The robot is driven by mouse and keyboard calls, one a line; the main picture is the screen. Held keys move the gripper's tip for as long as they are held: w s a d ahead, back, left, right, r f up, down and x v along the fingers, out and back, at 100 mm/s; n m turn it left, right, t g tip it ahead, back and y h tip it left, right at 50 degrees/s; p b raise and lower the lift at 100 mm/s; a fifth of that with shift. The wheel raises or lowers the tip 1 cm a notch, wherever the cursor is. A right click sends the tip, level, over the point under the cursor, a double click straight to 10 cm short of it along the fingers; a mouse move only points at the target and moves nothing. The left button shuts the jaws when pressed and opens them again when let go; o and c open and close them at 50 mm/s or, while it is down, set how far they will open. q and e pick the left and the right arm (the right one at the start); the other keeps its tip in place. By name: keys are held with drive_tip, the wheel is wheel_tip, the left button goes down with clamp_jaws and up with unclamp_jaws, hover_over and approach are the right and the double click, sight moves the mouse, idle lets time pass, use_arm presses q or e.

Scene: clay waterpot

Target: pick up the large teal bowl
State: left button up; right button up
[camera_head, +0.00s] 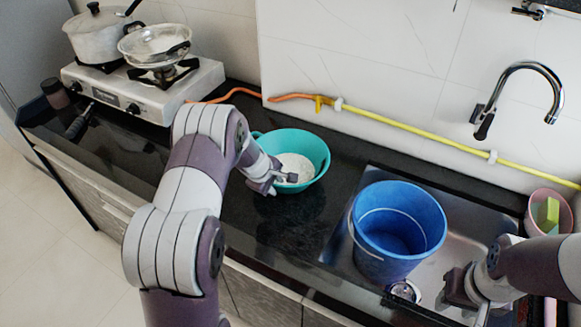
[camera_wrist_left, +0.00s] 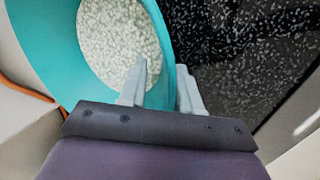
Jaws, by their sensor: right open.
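The large teal bowl (camera_head: 314,143) stands upright on the dark counter and holds white grains. My left gripper (camera_head: 276,184) is at its near rim. In the left wrist view, the bowl (camera_wrist_left: 52,40) fills the upper left. There my left gripper (camera_wrist_left: 161,70) has its jaws apart, with one finger inside the bowl over the grains and the other outside. The bowl wall passes between them; firm contact on both sides does not show. My right gripper (camera_head: 462,287) is open and empty by the sink, right of the blue bucket.
A blue bucket (camera_head: 388,255) stands in the metal sink right of the bowl. A yellow and orange hose (camera_head: 410,120) runs along the wall behind. A gas stove (camera_head: 150,95) with pots is at the left. A pink container (camera_head: 535,230) with a sponge is at the far right.

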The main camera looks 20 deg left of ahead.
use_arm(q)
drive_tip(key=shift+w+a+f, duration=0.1)
drive_tip(key=shift+a+f, duration=0.2)
drive_tip(key=shift+a, duration=0.05)
drive_tip(key=shift+d+r, duration=0.2)
drive_tip(key=shift+d, duration=0.15)
clamp_jaws()
drive_tip(key=shift+d+r, duration=0.1)
drive_tip(key=shift+d, duration=0.05)
drive_tip(key=shift+a, duration=0.3)
drive_tip(key=shift+r, duration=0.1)
wheel_tip(320, 180, up, 4)
drive_tip(key=shift+d+r+p, duration=0.1)
drive_tip(key=shift+d+p, duration=0.05)
drive_tip(key=shift+p, duration=0.45)
drive_tip(key=s+d+r+p, duration=0.2)
drive_tip(key=s+d+r, duration=0.2)
drive_tip(key=d, duration=0.7)
wheel_tip(320, 180, up, 2)
drive_tip(key=shift+s+r+p, duration=0.15)
drive_tip(key=shift+r+p, duration=0.1)
drive_tip(key=shift+p, duration=0.05)
use_arm(e)
wheel_tip(320, 180, up, 4)
drive_tip(key=shift+a+f, duration=0.1)
drive_tip(key=shift+f, duration=0.05)
